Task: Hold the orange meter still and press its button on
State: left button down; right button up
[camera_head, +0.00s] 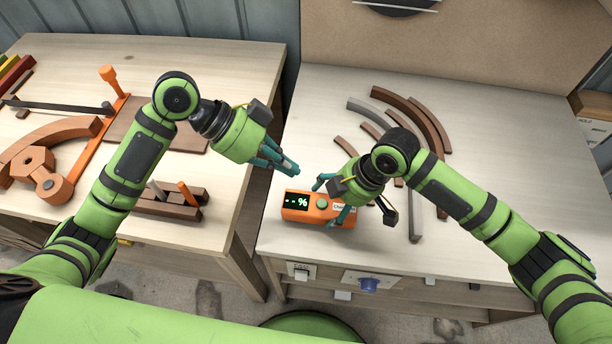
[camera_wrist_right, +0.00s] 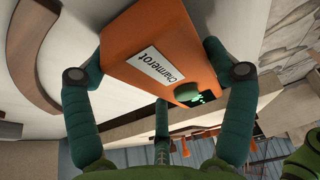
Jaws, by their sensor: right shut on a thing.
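The orange meter (camera_head: 296,215) lies at the front left of the right table, its dark screen (camera_head: 297,201) showing green dashes and a percent sign. Its round green button (camera_head: 322,203) sits beside the screen; the button also shows in the right wrist view (camera_wrist_right: 187,92). My right gripper (camera_head: 336,198) is shut on the meter's right part, with teal fingers on both sides of the orange body (camera_wrist_right: 150,45) in the right wrist view. My left gripper (camera_head: 294,170) has its teal fingers bunched together, shut and empty, above and left of the button, apart from the meter.
Curved brown and grey strips (camera_head: 412,115) lie behind and right of the meter on the right table (camera_head: 490,150). The left table (camera_head: 230,75) holds an orange clamp (camera_head: 95,150), wooden pieces and a slotted block (camera_head: 170,205). A gap separates the tables.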

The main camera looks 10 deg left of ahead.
pick_arm(q)
jog(key=shift+a+r, duration=0.45)
jog(key=shift+r, duration=0.15)
pick_arm(e)
jog(key=o, duration=1.3)
jog(key=shift+c, duration=0.2)
jog(key=shift+d, duration=0.1)
jog(key=shift+v, duration=2.55)
jog(key=v, duration=1.2)
